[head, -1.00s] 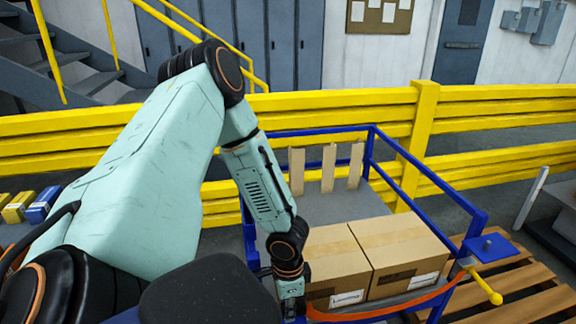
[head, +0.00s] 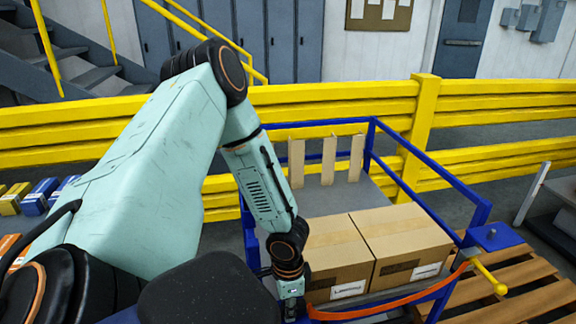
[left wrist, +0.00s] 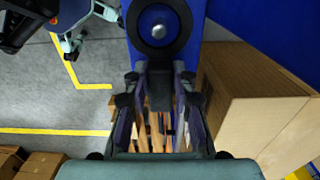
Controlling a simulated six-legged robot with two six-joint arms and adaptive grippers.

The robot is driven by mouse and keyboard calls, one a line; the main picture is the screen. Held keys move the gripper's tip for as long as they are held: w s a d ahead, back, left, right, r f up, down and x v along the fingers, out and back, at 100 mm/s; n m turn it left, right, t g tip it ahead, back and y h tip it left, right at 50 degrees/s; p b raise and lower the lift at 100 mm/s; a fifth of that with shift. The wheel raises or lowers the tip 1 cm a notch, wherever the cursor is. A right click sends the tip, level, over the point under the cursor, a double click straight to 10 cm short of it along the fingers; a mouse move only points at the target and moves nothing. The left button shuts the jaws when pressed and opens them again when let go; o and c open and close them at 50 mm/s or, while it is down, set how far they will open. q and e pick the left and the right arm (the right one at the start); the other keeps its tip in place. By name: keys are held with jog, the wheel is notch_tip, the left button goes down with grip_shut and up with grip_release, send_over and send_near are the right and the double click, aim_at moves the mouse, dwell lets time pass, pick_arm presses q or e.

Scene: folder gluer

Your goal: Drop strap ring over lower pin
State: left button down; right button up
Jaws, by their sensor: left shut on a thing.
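My left gripper (head: 291,308) is low at the front left of the blue cart, near the bottom edge of the head view. In the left wrist view its fingers (left wrist: 160,80) are shut on the dark tab of a black strap ring (left wrist: 158,48). The round silver head of a pin (left wrist: 158,31) shows inside the ring, over a blue plate (left wrist: 197,12). I cannot tell whether the ring is above the pin or down around it. The orange strap (head: 385,308) runs from near the gripper to a yellow-handled part (head: 488,280) at the right. My right gripper is not in view.
Two cardboard boxes (head: 400,238) stand on the cart, close to the gripper. The cart's blue rails (head: 430,185) surround them. A wooden pallet (head: 540,300) lies at the right. A yellow barrier (head: 330,103) runs behind.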

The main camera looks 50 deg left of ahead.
pick_arm(q)
jog(key=shift+f, duration=0.4)
jog(key=c, duration=1)
grip_release()
jog(key=shift+r, duration=0.1)
notch_tip(320, 180, up, 10)
jog(key=shift+w+r, duration=0.1)
jog(key=shift+r, duration=0.9)
